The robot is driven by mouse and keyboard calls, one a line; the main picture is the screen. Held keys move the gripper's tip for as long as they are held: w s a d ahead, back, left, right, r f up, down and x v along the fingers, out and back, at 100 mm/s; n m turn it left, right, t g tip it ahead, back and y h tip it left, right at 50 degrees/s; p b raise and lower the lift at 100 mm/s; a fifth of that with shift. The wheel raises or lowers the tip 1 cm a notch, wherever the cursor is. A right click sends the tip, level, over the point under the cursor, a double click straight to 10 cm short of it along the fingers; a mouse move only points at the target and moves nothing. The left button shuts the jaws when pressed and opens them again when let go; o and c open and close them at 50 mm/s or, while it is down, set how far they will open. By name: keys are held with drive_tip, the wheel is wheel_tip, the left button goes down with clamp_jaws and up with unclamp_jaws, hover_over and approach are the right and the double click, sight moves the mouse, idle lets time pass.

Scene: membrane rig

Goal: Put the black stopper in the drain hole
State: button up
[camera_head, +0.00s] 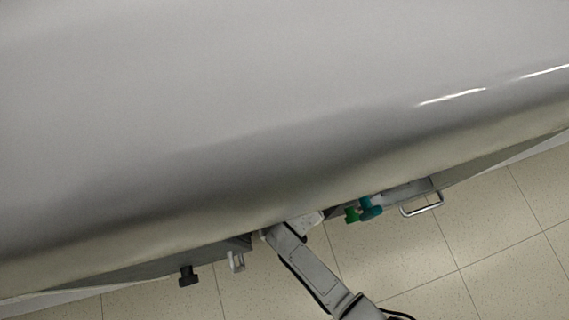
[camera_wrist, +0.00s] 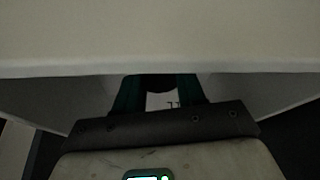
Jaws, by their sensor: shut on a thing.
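In the wrist view my gripper (camera_wrist: 158,90) reaches toward a pale edge, its two dark green fingers set apart. A dark, rounded thing, which looks like the black stopper (camera_wrist: 155,82), sits between the fingers near their tips, and the gripper is shut on it. Only a small part of it shows; its far side is hidden behind the pale edge. In the head view my arm runs up from the bottom and its end goes out of sight under the large grey surface, so the gripper does not show there. I see no drain hole in either view.
A large, smooth grey sheet (camera_head: 240,90) fills most of the head view. Along its lower edge are a black knob (camera_head: 188,277), a small metal bracket (camera_head: 236,261), a green knob (camera_head: 352,215), a teal knob (camera_head: 370,208) and a metal handle (camera_head: 424,205). Tiled floor (camera_head: 500,240) below is open.

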drive_tip(key=shift+f, duration=0.15)
idle(0.3)
drive_tip(key=o, duration=1.1)
drive_tip(key=shift+o, duration=0.2)
drive_tip(key=p+v, duration=0.6)
drive_tip(key=v, duration=0.4)
drive_tip(key=shift+r+p, duration=0.4)
drive_tip(key=shift+d, duration=0.1)
